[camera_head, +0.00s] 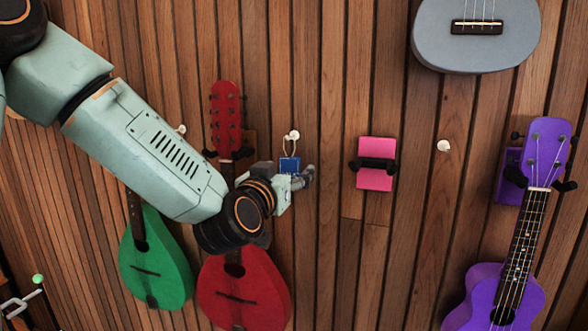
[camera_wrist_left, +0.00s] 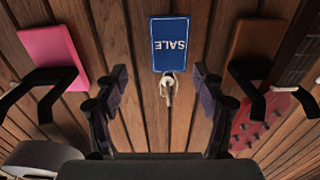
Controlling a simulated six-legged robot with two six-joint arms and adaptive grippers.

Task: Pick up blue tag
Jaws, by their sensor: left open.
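The blue tag (camera_head: 290,165) hangs by a pale loop from a white peg (camera_head: 293,135) on the wooden wall, in the middle of the head view. In the left wrist view the blue tag (camera_wrist_left: 170,46) shows upside-down "SALE" lettering, with its peg and loop (camera_wrist_left: 168,88) below it. My left gripper (camera_head: 305,178) is just in front of the tag's lower part in the head view. In the left wrist view its two dark fingers (camera_wrist_left: 160,100) stand apart, with the peg and loop between them in the picture. Nothing is held. My right gripper is not in view.
A red mandolin (camera_head: 255,290) and a green one (camera_head: 160,270) hang to the left, partly behind my arm. An empty pink hanger (camera_head: 375,180) is right of the tag. A purple ukulele (camera_head: 490,290) and a grey one (camera_head: 475,45) hang farther right.

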